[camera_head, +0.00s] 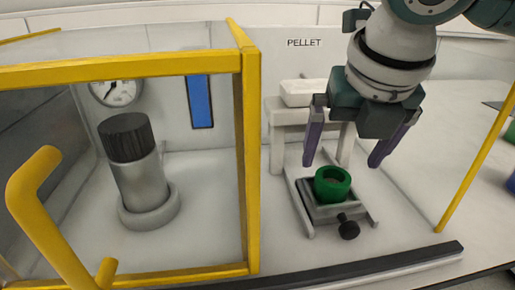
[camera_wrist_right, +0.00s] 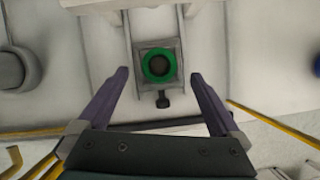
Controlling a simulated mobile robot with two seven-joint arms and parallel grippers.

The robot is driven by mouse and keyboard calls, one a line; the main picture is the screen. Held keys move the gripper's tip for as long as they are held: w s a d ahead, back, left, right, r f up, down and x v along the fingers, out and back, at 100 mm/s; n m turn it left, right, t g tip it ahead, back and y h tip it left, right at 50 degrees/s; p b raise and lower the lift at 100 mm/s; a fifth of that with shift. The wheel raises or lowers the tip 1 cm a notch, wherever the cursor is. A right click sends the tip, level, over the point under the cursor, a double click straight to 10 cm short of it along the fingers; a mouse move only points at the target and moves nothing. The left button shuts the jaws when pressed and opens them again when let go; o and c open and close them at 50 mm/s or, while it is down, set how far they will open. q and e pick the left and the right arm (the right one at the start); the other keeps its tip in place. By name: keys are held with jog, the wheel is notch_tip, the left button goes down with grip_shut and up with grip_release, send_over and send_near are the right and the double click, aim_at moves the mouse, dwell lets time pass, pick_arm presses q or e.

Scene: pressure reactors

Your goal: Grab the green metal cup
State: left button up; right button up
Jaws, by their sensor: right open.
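The green metal cup (camera_head: 332,184) stands upright on a small grey square holder with a dark knob, below the PELLET label in the head view. In the right wrist view the cup (camera_wrist_right: 158,66) shows from above as a green ring with a dark brownish inside. My right gripper (camera_head: 340,160) is open and empty above the cup, with its two purple fingers spread wide. In the wrist view its fingertips (camera_wrist_right: 158,74) lie on either side of the cup, apart from it. My left gripper is not in view.
A yellow-framed enclosure (camera_head: 250,150) stands left of the cup, with a grey cylinder (camera_head: 140,180) inside. A white block-topped stand (camera_head: 305,95) is behind the cup. A dark bar (camera_head: 350,268) runs along the front. A yellow post (camera_head: 475,160) rises at right.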

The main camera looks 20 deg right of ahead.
aim_at(331, 181)
jog(key=b+x, duration=0.1)
jog(key=x, duration=0.4)
jog(key=shift+f, duration=0.2)
jog(key=shift+c, duration=0.4)
jog(key=c, duration=1.5)
